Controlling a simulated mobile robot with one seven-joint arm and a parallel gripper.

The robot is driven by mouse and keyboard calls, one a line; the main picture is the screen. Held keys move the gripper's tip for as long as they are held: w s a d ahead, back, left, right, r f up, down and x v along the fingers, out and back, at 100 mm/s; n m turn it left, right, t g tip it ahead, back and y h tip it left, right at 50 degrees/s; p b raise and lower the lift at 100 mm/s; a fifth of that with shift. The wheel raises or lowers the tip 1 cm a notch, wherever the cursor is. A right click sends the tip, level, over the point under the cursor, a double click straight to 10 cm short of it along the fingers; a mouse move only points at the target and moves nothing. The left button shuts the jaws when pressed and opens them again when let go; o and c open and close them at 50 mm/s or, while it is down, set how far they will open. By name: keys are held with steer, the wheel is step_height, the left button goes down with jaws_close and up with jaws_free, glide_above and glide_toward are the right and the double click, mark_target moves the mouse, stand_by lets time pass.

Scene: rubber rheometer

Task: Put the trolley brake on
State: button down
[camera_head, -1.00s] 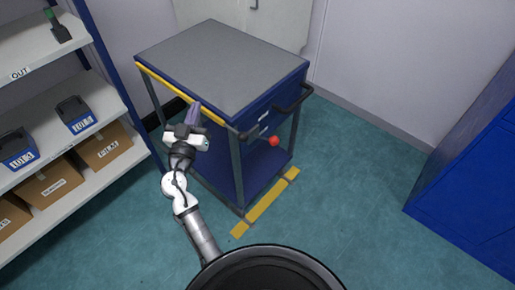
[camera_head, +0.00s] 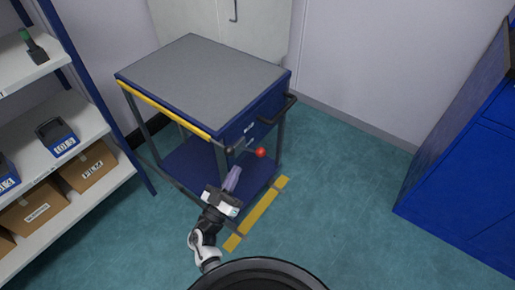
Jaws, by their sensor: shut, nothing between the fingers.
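The trolley (camera_head: 200,70) stands against the back wall, with a grey top, blue frame and lower shelf, and a yellow strip along its front left edge. A red ball knob (camera_head: 261,152), which looks like the brake lever's end, sticks out at its right end below the push handle (camera_head: 276,122). My gripper (camera_head: 236,172) is shut and empty. In the picture it is just left of and below the red knob, in front of the trolley's lower part. I cannot tell its exact distance from the knob; a gap shows between them.
A yellow floor marking (camera_head: 257,214) runs beside the trolley's right end. A shelf rack (camera_head: 88,120) with blue bins and cardboard boxes stands at the left. A blue cabinet (camera_head: 460,180) stands at the right. The floor between trolley and cabinet is clear.

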steer(key=shift+s+d+f, duration=0.1)
steer(key=shift+d+f, duration=0.15)
steer(key=shift+d, duration=0.05)
step_height(320, 180, up, 5)
steer(key=p, duration=0.5)
glide_above(253, 151)
steer(key=s, duration=0.4)
steer(key=shift+w+d+f+p, duration=0.15)
steer(key=shift+f+p, duration=0.1)
steer(key=shift+f, duration=0.4)
steer(key=shift+w+f+p, duration=0.15)
steer(key=shift+f+p, duration=0.1)
steer(key=shift+f, duration=0.35)
steer(key=shift+d+f, duration=0.15)
steer(key=shift+f, duration=0.5)
steer(key=shift+f, duration=0.1)
